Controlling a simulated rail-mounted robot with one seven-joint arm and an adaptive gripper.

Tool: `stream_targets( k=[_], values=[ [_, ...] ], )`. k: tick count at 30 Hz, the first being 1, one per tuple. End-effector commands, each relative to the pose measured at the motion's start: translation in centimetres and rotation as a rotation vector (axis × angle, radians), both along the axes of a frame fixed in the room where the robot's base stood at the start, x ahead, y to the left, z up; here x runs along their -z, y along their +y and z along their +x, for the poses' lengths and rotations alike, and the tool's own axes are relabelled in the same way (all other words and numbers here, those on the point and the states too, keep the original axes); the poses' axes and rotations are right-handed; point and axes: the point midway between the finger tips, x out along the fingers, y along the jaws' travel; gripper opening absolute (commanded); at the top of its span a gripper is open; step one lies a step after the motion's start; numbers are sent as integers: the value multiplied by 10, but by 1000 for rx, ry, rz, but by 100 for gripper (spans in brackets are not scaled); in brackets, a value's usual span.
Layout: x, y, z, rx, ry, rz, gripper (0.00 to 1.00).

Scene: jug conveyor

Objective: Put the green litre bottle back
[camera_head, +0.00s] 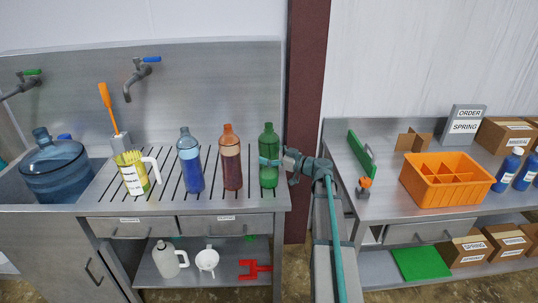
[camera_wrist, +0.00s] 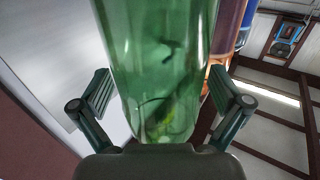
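The green litre bottle (camera_head: 268,142) stands upright at the right end of the slotted steel drainboard (camera_head: 220,202). My gripper (camera_head: 270,162) reaches it from the right at mid-height, one finger crossing in front. In the wrist view the bottle (camera_wrist: 158,60) fills the space between the two fingers of my gripper (camera_wrist: 160,92). Narrow gaps show between the finger pads and the bottle sides, so the gripper looks open around it.
An orange-brown bottle (camera_head: 231,165) and a blue bottle (camera_head: 190,167) stand left of it, then a yellow-green jug (camera_head: 132,174). On the right bench are an orange divided crate (camera_head: 446,196), a grey order sign (camera_head: 463,127) and cardboard boxes (camera_head: 503,136). A dark red post (camera_head: 306,70) separates the benches.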

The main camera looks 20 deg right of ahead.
Motion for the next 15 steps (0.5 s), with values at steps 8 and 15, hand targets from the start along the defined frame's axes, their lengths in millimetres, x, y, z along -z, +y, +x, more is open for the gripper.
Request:
stream_targets(
  k=[8, 15],
  values=[
    [-1, 0, 0, 0, 0, 0, 100],
    [0, -10, -15, 2, -1, 0, 100]
  ],
)
